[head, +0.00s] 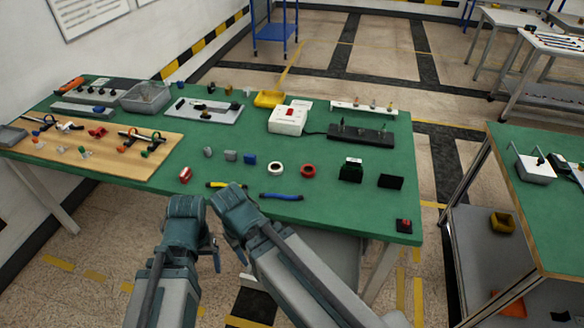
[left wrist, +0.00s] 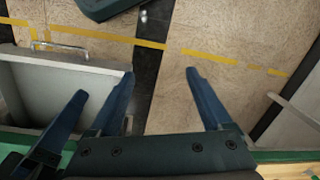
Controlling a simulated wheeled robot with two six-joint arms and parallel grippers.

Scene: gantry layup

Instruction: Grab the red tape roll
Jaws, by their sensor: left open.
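The red tape roll (head: 308,166) lies flat on the green bench top, right of the white tape roll (head: 275,163) and apart from it. My left gripper (head: 212,248) is low in front of the bench's near edge, left of and well short of the red roll. In the left wrist view its two blue fingers (left wrist: 162,100) are spread with only floor between them. My right arm lies beside it in the head view; its wrist hides its fingertips, so its jaw state is unclear. The red roll is not in the left wrist view.
Yellow-handled (head: 227,185) and blue-handled (head: 281,196) tools lie along the near edge. Black boxes (head: 351,171) stand right of the rolls. A wooden board (head: 100,155) with small parts is at left. Bare green surface lies behind the rolls.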

